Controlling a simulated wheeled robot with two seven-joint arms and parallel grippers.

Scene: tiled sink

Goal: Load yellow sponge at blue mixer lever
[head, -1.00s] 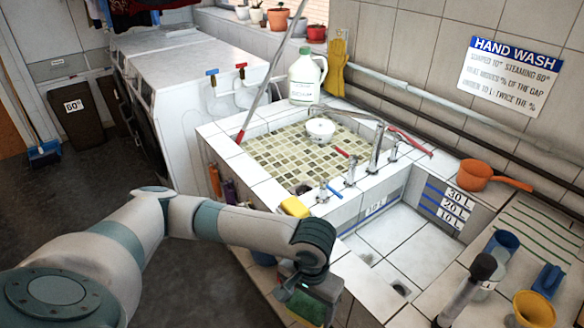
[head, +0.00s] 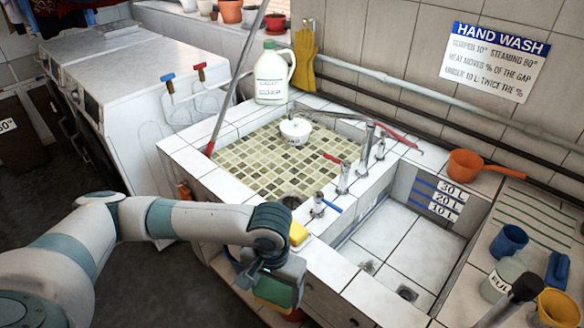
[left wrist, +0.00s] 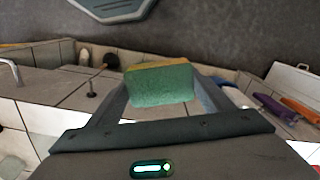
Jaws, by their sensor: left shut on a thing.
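A yellow sponge (head: 298,233) lies on the tiled front rim of the sink, close to the tap with the blue mixer lever (head: 331,206). My left gripper (head: 273,290) is in front of that rim, just left of and nearer than the yellow sponge, and partly hides it. It is shut on a green sponge with a yellowish layer (left wrist: 160,86), which shows between the fingers in the left wrist view.
The left basin has a mosaic floor (head: 262,163) and a white bowl (head: 295,131); the right basin (head: 400,245) is bare. An orange pan (head: 466,164), blue mug (head: 509,240), bottle (head: 503,277) and yellow funnel (head: 557,308) stand at the right. A pole leans across the left corner.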

